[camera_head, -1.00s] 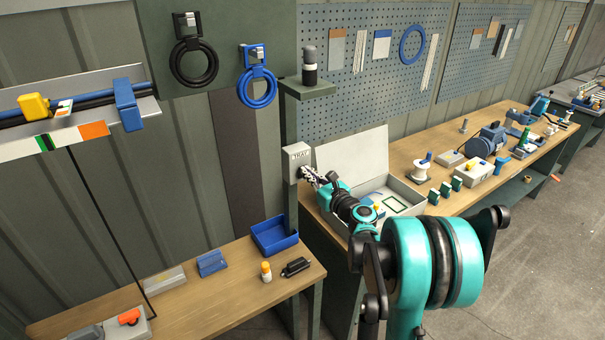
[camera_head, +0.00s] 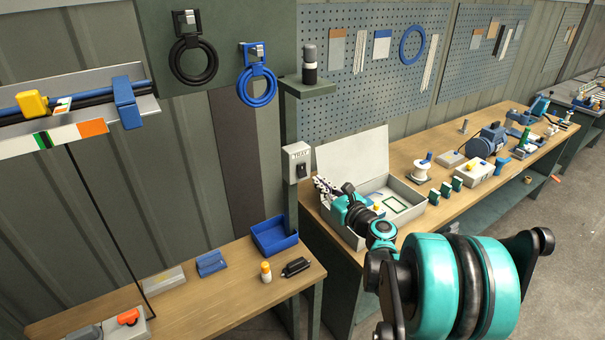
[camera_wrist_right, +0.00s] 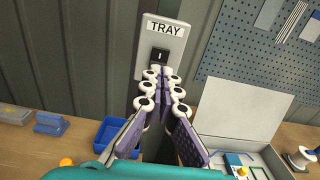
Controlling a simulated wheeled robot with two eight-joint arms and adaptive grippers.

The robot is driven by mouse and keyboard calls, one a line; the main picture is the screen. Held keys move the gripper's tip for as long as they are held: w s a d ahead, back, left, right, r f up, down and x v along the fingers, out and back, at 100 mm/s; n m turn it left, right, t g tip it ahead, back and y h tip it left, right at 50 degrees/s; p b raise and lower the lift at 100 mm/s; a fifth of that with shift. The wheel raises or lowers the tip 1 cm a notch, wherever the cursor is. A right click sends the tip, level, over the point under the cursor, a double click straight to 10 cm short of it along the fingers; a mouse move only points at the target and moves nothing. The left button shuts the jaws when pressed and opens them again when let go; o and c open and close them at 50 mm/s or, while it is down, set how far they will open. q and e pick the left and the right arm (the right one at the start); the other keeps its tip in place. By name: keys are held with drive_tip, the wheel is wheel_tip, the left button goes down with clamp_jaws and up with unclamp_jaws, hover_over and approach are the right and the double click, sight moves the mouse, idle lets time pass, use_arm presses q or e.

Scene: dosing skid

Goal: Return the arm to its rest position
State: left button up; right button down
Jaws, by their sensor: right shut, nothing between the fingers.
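My right arm (camera_head: 460,285), teal and black, comes in from the lower right in the head view. Its gripper (camera_head: 324,186) is in front of the open grey case, below and right of the TRAY switch box. In the right wrist view my right gripper (camera_wrist_right: 163,80) is shut and empty, its fingertips just below the black rocker switch (camera_wrist_right: 159,55) in the picture. The grey switch box (camera_head: 298,161) is on a dark green post, and the gripper appears apart from it. My left gripper does not show.
The open grey case (camera_head: 408,190) lies on the right bench close to the arm. A blue tray (camera_head: 273,238), a small orange-capped bottle (camera_head: 266,272) and a black item (camera_head: 296,267) are on the left bench. The post (camera_head: 290,120) stands between the benches.

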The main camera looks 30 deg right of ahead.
drive_tip(key=shift+s, duration=0.1)
idle(0.4)
drive_tip(key=s+a+f+n+g+y+b, duration=0.2)
drive_tip(key=s+a+f+n+g+b, duration=0.25)
drive_tip(key=a+n, duration=0.5)
drive_tip(key=s+a+f+n+g+y+b, duration=0.15)
drive_tip(key=s+a+f+n+b, duration=0.3)
drive_tip(key=a+f+n, duration=0.55)
drive_tip(key=s+a+f+n+g+h+b, duration=0.1)
drive_tip(key=s+f+n+g+h+b, duration=0.1)
drive_tip(key=s+f+n, duration=0.3)
drive_tip(key=s+a+f+n+g+h+b, duration=0.1)
drive_tip(key=s+f+n+b, duration=0.3)
drive_tip(key=s+n, duration=0.6)
wheel_tip(320, 180, down, 3)
drive_tip(key=shift+s+a+r+n+g+h+b, duration=0.2)
drive_tip(key=shift+s+n+g+h+b, duration=0.3)
drive_tip(key=shift+g+h, duration=0.4)
drive_tip(key=shift+s, duration=0.15)
